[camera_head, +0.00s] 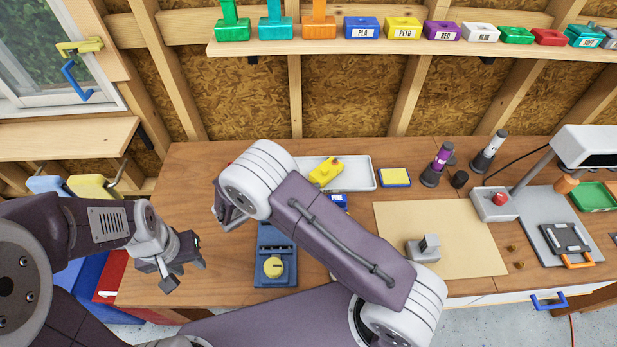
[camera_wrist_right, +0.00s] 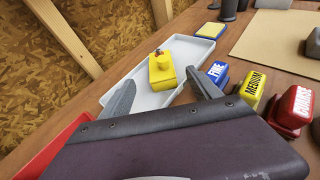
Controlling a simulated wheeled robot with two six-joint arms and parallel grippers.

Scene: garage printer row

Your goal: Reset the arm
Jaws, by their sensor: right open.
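My right arm reaches across the middle of the head view, with its white wrist over the wooden bench (camera_head: 190,190). The right gripper (camera_head: 228,212) is partly hidden by that wrist. In the right wrist view its two fingers stand wide apart with nothing gripped (camera_wrist_right: 160,95). Beyond them, a yellow block-like piece (camera_wrist_right: 161,75) lies in a white tray (camera_wrist_right: 200,48), apart from the fingers. My left gripper (camera_head: 184,274) hangs at the bench's left front part. Its fingers look parted and empty.
A blue device with a yellow knob (camera_head: 273,267) stands between the arms. FINE (camera_wrist_right: 217,73), MEDIUM (camera_wrist_right: 254,85) and red (camera_wrist_right: 291,108) blocks sit right of the right gripper. A tan mat (camera_head: 470,240) and lamp (camera_head: 585,147) are further right. A shelf (camera_head: 300,47) runs above.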

